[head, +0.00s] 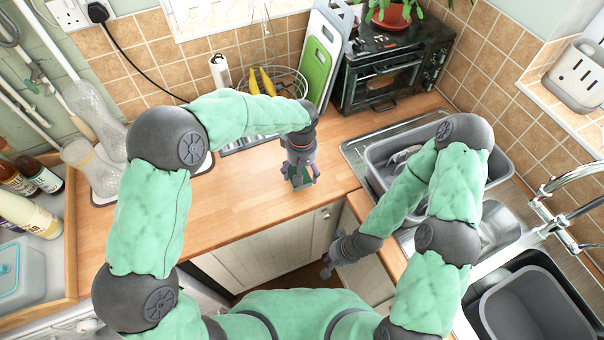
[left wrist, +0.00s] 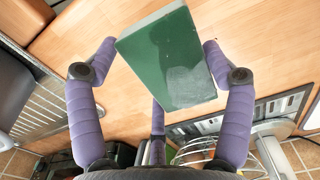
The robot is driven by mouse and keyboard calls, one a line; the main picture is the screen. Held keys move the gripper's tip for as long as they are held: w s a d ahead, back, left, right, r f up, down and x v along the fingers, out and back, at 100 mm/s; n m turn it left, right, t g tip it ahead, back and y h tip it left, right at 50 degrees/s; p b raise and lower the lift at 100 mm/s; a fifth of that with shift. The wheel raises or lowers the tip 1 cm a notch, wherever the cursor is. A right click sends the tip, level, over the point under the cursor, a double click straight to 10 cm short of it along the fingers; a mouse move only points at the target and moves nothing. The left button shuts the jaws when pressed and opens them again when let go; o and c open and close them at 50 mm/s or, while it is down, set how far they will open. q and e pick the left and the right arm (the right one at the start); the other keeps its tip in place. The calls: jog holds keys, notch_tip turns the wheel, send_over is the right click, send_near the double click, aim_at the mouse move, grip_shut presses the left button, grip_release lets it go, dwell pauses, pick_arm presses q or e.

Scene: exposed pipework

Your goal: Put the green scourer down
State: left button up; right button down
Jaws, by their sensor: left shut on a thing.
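The green scourer (left wrist: 172,60) is a block with a dark green face and a pale edge. In the left wrist view it sits between the purple fingers of my left gripper (left wrist: 160,48), which is shut on it. In the head view my left gripper (head: 301,178) points down over the wooden worktop (head: 245,190), near its front edge. A little of the scourer's green shows between the fingers there. I cannot tell whether the scourer touches the worktop. My right gripper (head: 333,264) hangs low in front of the cabinets, left of the sink; its fingers are too unclear to read.
A black toaster oven (head: 385,78), green chopping board (head: 316,72) and wire fruit basket (head: 285,78) stand at the back. A grey basin (head: 489,165) is in the sink area at right. Glass jars (head: 92,170) stand at left. Bare worktop lies left of my left gripper.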

pick_arm(q)
jog(key=shift+w+f, duration=0.3)
jog(key=shift+f, duration=0.05)
jog(key=f, duration=0.3)
jog(key=shift+w+d+f+b, duration=0.1)
jog(key=shift+w+f+b, duration=0.15)
jog(key=shift+w+b, duration=0.1)
jog(key=o, duration=0.9)
jog(key=shift+o, duration=0.2)
jog(key=shift+f, duration=0.1)
notch_tip(320, 180, up, 11)
jog(key=shift+f+p, duration=0.15)
jog(key=shift+p, duration=0.75)
